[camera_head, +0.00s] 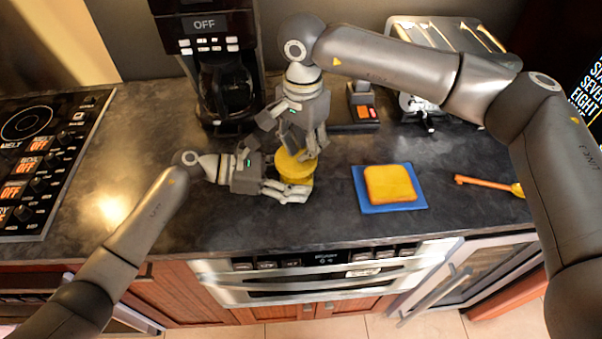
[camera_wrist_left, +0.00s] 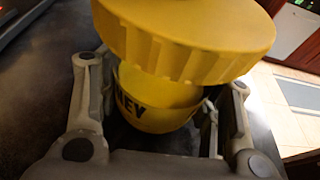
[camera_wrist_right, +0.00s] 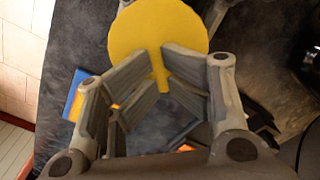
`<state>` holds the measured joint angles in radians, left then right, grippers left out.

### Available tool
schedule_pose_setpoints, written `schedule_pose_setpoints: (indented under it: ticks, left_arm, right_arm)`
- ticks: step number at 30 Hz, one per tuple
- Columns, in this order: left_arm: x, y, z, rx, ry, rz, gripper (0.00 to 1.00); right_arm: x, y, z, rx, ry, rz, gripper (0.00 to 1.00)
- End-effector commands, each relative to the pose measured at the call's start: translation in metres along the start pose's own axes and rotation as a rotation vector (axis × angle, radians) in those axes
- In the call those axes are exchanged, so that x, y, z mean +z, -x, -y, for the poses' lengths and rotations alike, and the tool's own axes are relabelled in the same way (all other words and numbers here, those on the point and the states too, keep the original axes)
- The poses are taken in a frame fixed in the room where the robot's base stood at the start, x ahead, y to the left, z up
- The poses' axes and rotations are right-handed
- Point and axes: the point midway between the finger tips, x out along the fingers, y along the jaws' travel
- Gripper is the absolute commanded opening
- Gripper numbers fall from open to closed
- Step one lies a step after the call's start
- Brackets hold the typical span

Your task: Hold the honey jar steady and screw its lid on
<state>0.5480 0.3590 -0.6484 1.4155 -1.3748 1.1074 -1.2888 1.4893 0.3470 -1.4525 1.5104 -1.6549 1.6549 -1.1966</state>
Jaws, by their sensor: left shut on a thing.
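The yellow honey jar (camera_wrist_left: 155,112) stands on the dark counter, part of its dark lettering showing in the left wrist view. My left gripper (camera_head: 287,192) is shut around its body from the left. The wide yellow lid (camera_wrist_left: 185,40), with a ridged edge, is over the jar's mouth; it also shows in the head view (camera_head: 293,165). I cannot tell whether it is threaded on. My right gripper (camera_wrist_right: 156,55) points down at the lid from above. Its fingers are apart, with a narrow yellow strip between them. The lid's round face (camera_wrist_right: 158,25) shows beyond the fingertips.
A coffee machine (camera_head: 215,65) stands behind the jar, close to my right gripper. A yellow sponge-like slab (camera_head: 390,184) on a blue base and an orange-handled tool (camera_head: 487,184) lie to the right. A stove (camera_head: 45,150) is at the left. The front counter edge is clear.

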Motion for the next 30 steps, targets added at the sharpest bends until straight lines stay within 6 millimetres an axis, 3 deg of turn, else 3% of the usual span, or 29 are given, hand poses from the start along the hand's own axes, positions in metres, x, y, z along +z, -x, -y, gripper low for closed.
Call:
schedule_pose_setpoints:
  ticks: [1, 3, 6, 19, 30]
  left_arm:
    - [0.005, 0.001, -0.002, 0.005, -0.005, 0.009, 0.16]
    - [0.004, 0.001, -0.002, 0.005, -0.004, 0.008, 0.16]
    - [0.004, 0.001, -0.002, 0.005, -0.003, 0.006, 0.16]
    - [0.001, 0.001, -0.002, 0.004, 0.001, 0.001, 0.16]
    - [-0.001, 0.001, -0.001, 0.004, 0.003, -0.002, 0.16]
  right_arm:
    - [0.0, -0.004, -0.002, 0.009, -0.001, 0.001, 0.57]
    - [0.0, -0.004, -0.002, 0.009, 0.0, 0.001, 0.73]
    - [0.0, -0.002, -0.002, 0.007, 0.001, 0.002, 0.87]
    - [0.001, 0.003, 0.0, 0.002, 0.003, 0.002, 0.87]
    - [0.001, 0.031, 0.0, 0.001, 0.003, 0.001, 0.87]
